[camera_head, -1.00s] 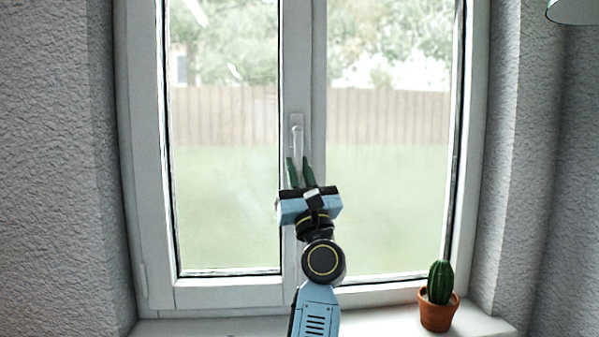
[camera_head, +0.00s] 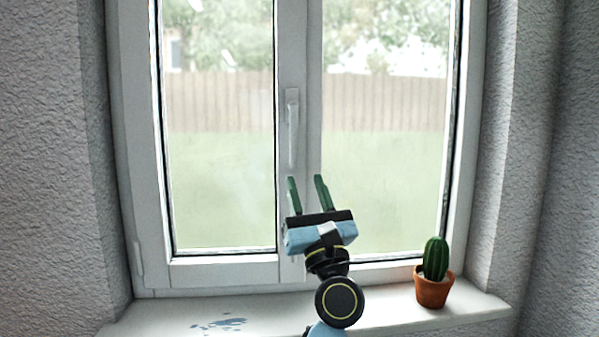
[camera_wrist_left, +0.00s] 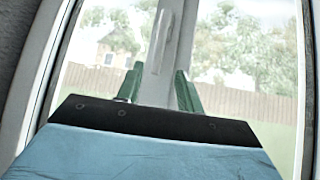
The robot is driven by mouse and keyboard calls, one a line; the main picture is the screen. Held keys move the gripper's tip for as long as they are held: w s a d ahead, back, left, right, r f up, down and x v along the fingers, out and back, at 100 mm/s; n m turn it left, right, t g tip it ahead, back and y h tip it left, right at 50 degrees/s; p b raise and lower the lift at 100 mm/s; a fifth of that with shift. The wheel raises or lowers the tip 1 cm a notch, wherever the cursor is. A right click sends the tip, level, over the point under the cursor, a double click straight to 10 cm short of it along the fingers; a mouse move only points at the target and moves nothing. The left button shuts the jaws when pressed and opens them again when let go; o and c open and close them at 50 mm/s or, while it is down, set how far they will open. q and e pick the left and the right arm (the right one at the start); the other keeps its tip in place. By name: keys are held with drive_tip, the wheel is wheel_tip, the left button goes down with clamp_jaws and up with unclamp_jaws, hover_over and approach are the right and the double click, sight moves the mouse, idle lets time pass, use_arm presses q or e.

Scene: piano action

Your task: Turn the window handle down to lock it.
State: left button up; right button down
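The white window handle (camera_head: 292,128) sits on the middle frame of the closed-looking window (camera_head: 297,215) and points straight down. It also shows in the left wrist view (camera_wrist_left: 161,42), upper middle, beyond the fingers. My left gripper (camera_head: 307,178) has two green fingers spread apart with nothing between them. It is below the handle and a little to its right in the head view, apart from it. In the left wrist view the fingers (camera_wrist_left: 157,78) stand on either side of the middle frame. My right gripper is not in view.
A small cactus in a terracotta pot (camera_head: 433,288) stands on the right of the white sill (camera_head: 170,318). Blue-grey marks (camera_head: 222,323) show on the sill at left. Textured walls flank the window.

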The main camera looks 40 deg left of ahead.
use_arm(q)
drive_tip(key=shift+v, duration=1.65)
